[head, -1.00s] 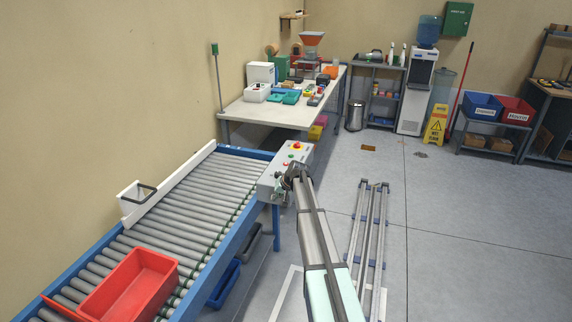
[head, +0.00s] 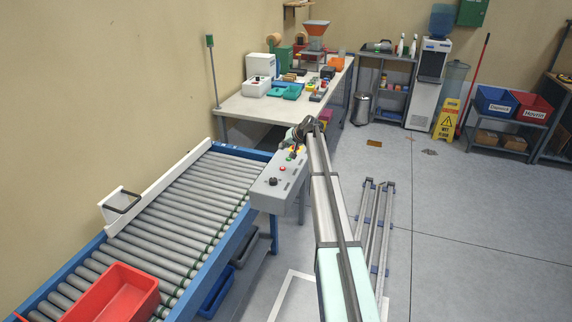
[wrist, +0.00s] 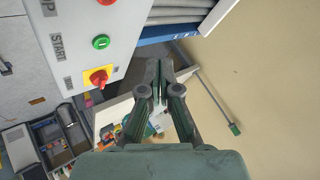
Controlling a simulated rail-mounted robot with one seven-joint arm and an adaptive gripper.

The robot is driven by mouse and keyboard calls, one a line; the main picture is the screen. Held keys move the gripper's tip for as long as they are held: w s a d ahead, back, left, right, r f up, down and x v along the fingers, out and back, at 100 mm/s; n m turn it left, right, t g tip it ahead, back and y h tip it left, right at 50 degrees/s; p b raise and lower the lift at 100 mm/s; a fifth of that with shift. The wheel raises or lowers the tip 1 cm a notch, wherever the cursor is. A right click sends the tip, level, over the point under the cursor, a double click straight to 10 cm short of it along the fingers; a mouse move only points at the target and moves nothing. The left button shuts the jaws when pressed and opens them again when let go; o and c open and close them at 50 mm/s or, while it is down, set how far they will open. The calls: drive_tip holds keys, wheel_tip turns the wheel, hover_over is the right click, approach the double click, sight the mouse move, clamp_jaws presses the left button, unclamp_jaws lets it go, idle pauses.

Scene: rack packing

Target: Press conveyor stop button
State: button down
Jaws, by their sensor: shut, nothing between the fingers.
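The grey control panel (head: 265,194) stands at the far right end of the conveyor. In the head view its red button (head: 282,168) and a black knob show on top. In the wrist view the panel (wrist: 82,20) fills the upper left, with a red button (wrist: 106,2) cut by the top edge beside a partly cropped label ending in P. Below it are a green START button (wrist: 101,42) and a red-and-yellow knob (wrist: 98,76). My gripper (wrist: 157,78) is shut and empty, beside the panel and apart from the buttons. In the head view its fingertips are hard to make out.
The roller conveyor (head: 185,205) holds a red bin (head: 115,295) at its near end. A white workbench (head: 255,107) with several items stands beyond the panel. The floor (head: 440,220) to the right is largely open.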

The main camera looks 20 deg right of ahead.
sight(284, 168)
drive_tip(key=shift+a, duration=0.1)
idle(0.4)
wheel_tip(284, 168, down, 8)
drive_tip(key=shift+r+b, duration=0.1)
drive_tip(key=shift+b, duration=0.85)
drive_tip(key=shift+f, duration=0.45)
drive_tip(key=shift+f+b, duration=0.1)
drive_tip(key=shift+b, duration=0.25)
drive_tip(key=shift+f+b, duration=0.35)
drive_tip(key=shift+b, duration=0.05)
drive_tip(key=shift+f+b, duration=0.4)
idle(0.9)
drive_tip(key=shift+r, duration=0.1)
idle(0.3)
drive_tip(key=shift+r, duration=0.75)
